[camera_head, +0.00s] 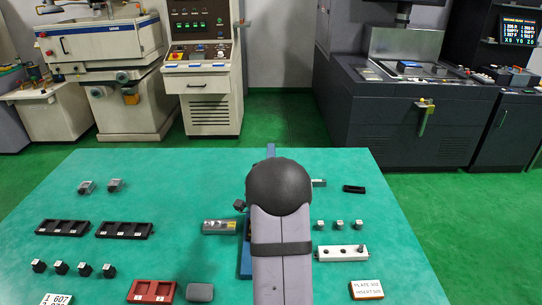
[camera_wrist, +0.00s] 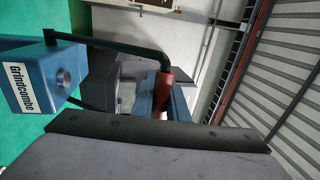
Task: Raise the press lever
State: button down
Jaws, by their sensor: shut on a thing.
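The press (camera_wrist: 40,85) shows in the wrist view as a blue block marked "Grindcombe" at left. Its black press lever (camera_wrist: 115,44) runs right from the block and bends down to a red grip (camera_wrist: 167,84). My gripper (camera_wrist: 165,98) is at that grip, shut on it; the fingers are only partly seen beyond the dark wrist edge. In the head view my arm hides the gripper, the lever and most of the press; only narrow blue parts of the press (camera_head: 245,263) show beside and behind the arm.
The green table (camera_head: 215,180) carries black trays (camera_head: 125,230), a red tray (camera_head: 152,291), a grey block (camera_head: 200,292), a white block with holes (camera_head: 342,254) and a sign (camera_head: 366,289). Several small parts lie left and right. Machines stand beyond the table.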

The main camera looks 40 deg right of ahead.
jog(key=w+d+g+y+p, duration=0.2)
jog(key=w+d, duration=0.2)
jog(key=shift+w+d+r, duration=0.2)
jog(key=shift+d+r, duration=0.05)
dwell(0.3)
jog(key=c, duration=1.7)
grip_release()
jog(key=shift+f, duration=0.15)
jog(key=shift+c, duration=0.2)
jog(key=shift+w+d, duration=0.1)
jog(key=shift+w, duration=0.05)
jog(key=shift+r, duration=0.2)
jog(key=shift+s, duration=0.2)
